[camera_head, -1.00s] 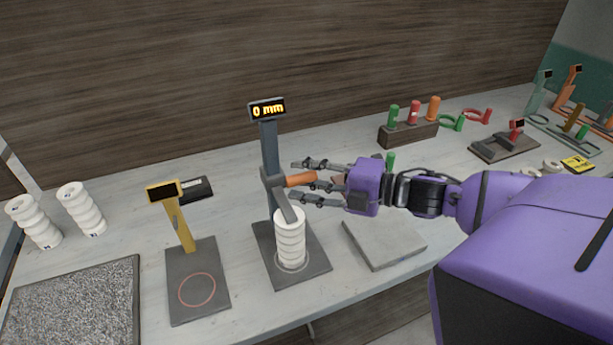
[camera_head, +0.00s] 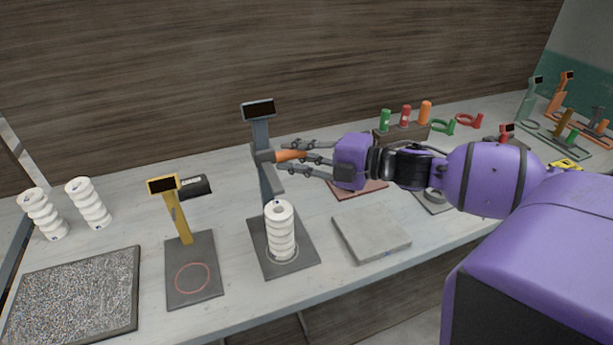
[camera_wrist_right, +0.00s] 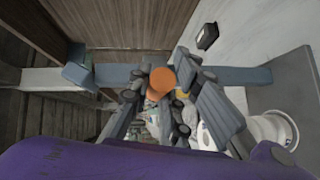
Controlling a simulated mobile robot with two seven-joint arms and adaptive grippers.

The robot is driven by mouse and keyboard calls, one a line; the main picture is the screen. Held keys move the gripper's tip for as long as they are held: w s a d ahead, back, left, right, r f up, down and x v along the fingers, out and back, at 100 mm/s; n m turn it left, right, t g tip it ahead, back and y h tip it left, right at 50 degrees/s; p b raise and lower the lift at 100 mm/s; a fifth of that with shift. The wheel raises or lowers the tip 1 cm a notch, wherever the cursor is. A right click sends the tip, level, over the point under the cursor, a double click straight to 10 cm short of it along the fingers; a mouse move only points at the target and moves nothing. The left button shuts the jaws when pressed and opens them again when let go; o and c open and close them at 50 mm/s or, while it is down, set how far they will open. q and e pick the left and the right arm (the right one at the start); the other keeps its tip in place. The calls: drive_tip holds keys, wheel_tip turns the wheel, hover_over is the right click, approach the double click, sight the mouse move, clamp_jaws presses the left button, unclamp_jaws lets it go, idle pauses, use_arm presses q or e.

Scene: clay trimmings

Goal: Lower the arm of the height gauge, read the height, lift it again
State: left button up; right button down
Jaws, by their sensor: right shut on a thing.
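The dark grey height gauge (camera_head: 260,134) stands upright on its base plate near the middle of the bench. Its display (camera_head: 259,110) is dark, with no number showing. A white ribbed clay stack (camera_head: 281,232) stands on the base plate. The gauge's arm (camera_head: 272,181) is above the stack, with a small gap between them. My right gripper (camera_head: 287,157) is shut on the orange handle (camera_head: 292,155) of that arm. In the right wrist view, the handle's round end (camera_wrist_right: 162,79) shows between the fingers. My left gripper is not in view.
A yellow gauge (camera_head: 176,212) stands empty to the left, with a dark device behind it. Two white clay stacks (camera_head: 89,203) and a speckled tray (camera_head: 70,298) are at the far left. A grey slab (camera_head: 371,232) lies right of the gauge. Coloured tools stand at the back right.

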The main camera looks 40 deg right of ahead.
wheel_tip(320, 180, up, 4)
drive_tip(key=shift+s+a+f+p, duration=0.1)
drive_tip(key=shift+s+a+p, duration=0.05)
drive_tip(key=shift+p, duration=0.35)
drive_tip(key=shift+r, duration=0.45)
drive_tip(key=shift+w+p, duration=0.25)
drive_tip(key=shift+p, duration=0.05)
drive_tip(key=c, duration=1.6)
unclamp_jaws()
drive_tip(key=shift+f, duration=0.15)
drive_tip(key=shift+s+d, duration=0.35)
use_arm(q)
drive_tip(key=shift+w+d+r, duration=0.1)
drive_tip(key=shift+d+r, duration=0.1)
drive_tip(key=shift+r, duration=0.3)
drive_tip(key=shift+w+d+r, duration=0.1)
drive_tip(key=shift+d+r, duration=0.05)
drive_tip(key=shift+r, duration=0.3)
use_arm(e)
drive_tip(key=v, duration=1.1)
drive_tip(key=shift+s+d, duration=0.1)
